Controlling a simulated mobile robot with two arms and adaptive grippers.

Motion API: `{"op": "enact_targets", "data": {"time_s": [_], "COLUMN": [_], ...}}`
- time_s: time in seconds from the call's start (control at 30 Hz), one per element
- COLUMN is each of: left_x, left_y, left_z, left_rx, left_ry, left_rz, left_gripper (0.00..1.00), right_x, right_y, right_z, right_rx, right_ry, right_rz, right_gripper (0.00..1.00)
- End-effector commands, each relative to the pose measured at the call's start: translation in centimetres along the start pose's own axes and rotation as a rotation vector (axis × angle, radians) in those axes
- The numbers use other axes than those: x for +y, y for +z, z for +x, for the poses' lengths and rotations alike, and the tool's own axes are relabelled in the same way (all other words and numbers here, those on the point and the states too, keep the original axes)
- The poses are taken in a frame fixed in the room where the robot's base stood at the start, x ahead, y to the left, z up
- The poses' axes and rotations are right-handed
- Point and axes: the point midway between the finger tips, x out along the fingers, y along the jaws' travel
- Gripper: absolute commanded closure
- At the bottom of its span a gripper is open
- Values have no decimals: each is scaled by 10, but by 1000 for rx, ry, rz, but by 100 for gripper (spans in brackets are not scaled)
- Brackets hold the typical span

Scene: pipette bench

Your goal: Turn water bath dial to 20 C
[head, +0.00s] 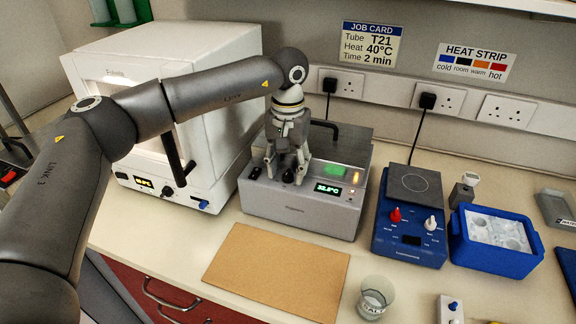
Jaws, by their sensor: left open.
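The water bath (262,205) is a grey metal box with a lidded top, standing against the back wall in the middle of the bench. Its front carries a black dial (288,177) and, to the right of it, a small lit display (328,189) whose green digits are too small to read surely. My left gripper (286,172) points down at the front of the bath, open, with one finger on each side of the dial. I cannot tell whether the fingers touch it. The gripper hides part of the bath's top and front. My right gripper is not in view.
A white oven-like unit (215,125) stands left of the bath, partly behind my left arm. A blue hotplate (410,250) and a blue ice box (495,262) stand to the right.

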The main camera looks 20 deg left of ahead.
Motion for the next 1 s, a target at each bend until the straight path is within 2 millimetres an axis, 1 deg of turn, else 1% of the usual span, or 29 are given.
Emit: {"op": "enact_targets", "data": {"time_s": [0.03, 0.13, 0.27, 0.4, 0.57, 0.73, 0.77, 0.87, 1.0], "left_x": [0, 0, 0, 0, 0, 0, 0, 0, 0], "left_y": [0, 0, 0, 0, 0, 0, 0, 0, 0], "left_z": [4, 8, 9, 9, 9, 9, 9, 10, 10], "left_rx": [-1, 0, 0, 0, 0, 0, 0, 0, 0], "left_ry": [0, 1, 1, 1, 1, 1, 1, 1, 1], "left_rz": [0, 0, 0, 0, 0, 0, 0, -15, -92], "left_gripper": [54, 54, 54, 55, 76, 98, 100, 100, 100], "right_x": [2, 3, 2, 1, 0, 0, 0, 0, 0], "right_y": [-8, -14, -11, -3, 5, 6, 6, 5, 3], "right_z": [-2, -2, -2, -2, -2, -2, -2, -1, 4], "right_rx": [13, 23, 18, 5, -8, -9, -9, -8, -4], "right_ry": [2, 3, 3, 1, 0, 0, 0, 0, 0], "right_rz": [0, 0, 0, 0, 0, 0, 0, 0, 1], "right_gripper": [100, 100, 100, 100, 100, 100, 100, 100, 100]}}
